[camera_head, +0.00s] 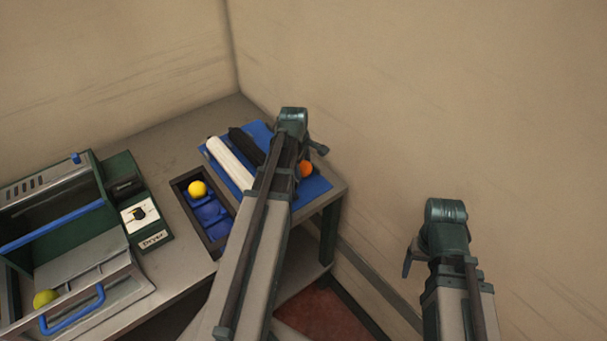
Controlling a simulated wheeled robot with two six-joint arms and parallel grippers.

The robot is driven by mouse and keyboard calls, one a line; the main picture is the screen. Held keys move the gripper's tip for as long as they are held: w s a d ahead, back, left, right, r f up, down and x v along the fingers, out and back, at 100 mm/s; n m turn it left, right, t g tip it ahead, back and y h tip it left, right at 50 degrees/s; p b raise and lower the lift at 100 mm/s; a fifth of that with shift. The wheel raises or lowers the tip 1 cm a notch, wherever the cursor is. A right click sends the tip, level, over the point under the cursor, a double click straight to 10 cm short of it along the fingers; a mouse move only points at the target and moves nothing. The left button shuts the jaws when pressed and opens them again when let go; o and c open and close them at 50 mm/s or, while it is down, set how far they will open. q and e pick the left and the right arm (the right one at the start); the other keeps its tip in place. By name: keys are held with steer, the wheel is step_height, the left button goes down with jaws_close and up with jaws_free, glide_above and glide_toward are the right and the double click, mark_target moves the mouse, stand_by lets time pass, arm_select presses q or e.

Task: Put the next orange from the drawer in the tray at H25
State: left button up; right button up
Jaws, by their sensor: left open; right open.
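An open grey drawer (112,290) with a blue handle juts from the green machine at the lower left. A yellow-green ball (45,299) lies at its left side. A dark-framed tray (181,190) with blue compartments is set in the tabletop, with a yellow ball (197,188) in a far compartment; my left arm hides its right part. An orange ball (306,168) lies on the blue mat (315,187). My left gripper (314,148) is open above the mat near that orange, mostly hidden by its arm. My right gripper (409,262) is open and off the table's right side, partly hidden.
A white roll (229,163) and a black roll (246,146) lie on the mat. A box labelled "Dryer" with a dial (140,215) stands beside the machine. Walls (420,90) close off the back and right. The tabletop (180,137) behind the tray is clear.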

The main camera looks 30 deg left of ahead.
mark_target(303, 164)
arm_select(q)
jaws_close()
steer(key=p+v, duration=0.3)
steer(key=w+p+v, duration=0.1)
steer(key=p+v, duration=0.2)
steer(key=w+p+v, duration=0.1)
steer(key=p+v, duration=0.3)
steer(key=shift+w+a+r, duration=0.1)
steer(key=shift+r, duration=0.15)
